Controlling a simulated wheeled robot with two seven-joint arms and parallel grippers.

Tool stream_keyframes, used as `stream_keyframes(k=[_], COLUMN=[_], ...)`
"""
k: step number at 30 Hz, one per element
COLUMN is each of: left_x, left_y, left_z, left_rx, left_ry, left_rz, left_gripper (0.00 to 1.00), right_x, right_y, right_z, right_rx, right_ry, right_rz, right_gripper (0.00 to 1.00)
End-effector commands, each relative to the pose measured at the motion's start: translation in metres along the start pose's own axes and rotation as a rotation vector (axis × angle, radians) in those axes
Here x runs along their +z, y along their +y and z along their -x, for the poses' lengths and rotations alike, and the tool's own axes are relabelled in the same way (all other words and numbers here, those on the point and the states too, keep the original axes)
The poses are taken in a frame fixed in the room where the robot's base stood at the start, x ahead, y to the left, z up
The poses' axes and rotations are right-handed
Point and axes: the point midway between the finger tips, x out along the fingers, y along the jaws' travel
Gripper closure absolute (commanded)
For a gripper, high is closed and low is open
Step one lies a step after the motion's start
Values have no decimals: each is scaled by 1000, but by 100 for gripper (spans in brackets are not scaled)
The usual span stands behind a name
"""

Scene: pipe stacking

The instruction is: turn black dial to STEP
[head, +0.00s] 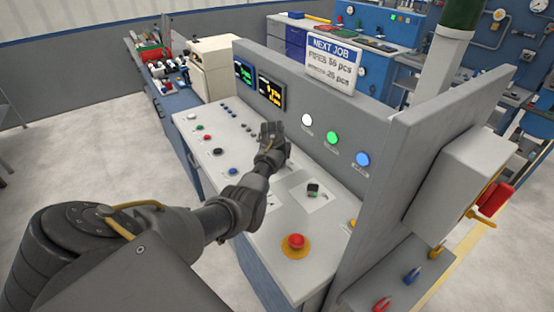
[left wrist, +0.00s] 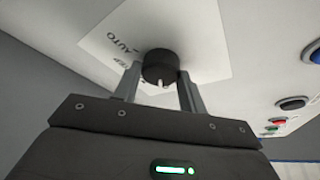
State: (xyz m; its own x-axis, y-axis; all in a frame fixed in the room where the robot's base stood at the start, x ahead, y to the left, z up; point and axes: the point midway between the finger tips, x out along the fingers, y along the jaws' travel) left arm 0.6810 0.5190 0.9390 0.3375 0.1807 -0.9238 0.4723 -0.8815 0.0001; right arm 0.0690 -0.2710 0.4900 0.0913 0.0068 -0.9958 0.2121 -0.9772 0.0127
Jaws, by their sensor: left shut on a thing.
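The black dial (left wrist: 160,64) is on a white label plate (left wrist: 200,25) in the left wrist view. The fingers of my left gripper (left wrist: 157,80) stand on either side of it and are shut on it. A white pointer mark shows on the dial's near edge. The word AUTO is readable beside the dial; a label below it is partly hidden by a finger. In the head view my left arm reaches over the panel and hides the dial and the fingertips. My right gripper is not in view.
The sloping control panel (head: 240,140) has several buttons, including a blue one (head: 233,171). A red mushroom button (head: 296,241) on a yellow base is at the near end. A grey upright wall (head: 335,120) rises behind.

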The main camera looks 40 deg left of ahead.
Motion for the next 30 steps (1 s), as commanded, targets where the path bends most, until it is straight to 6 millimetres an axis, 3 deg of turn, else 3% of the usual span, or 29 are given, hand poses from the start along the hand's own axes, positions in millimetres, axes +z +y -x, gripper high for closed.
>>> stream_keyframes(k=[11, 30], left_x=[-1, -3], left_y=[-1, -5], left_z=[1, -1], left_rx=[49, 273], left_ry=[0, 2], left_rz=[-115, -655], left_gripper=[82, 82], right_x=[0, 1], right_y=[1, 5], right_z=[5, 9], right_rx=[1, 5], right_ry=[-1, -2], right_rz=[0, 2], right_gripper=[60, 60])
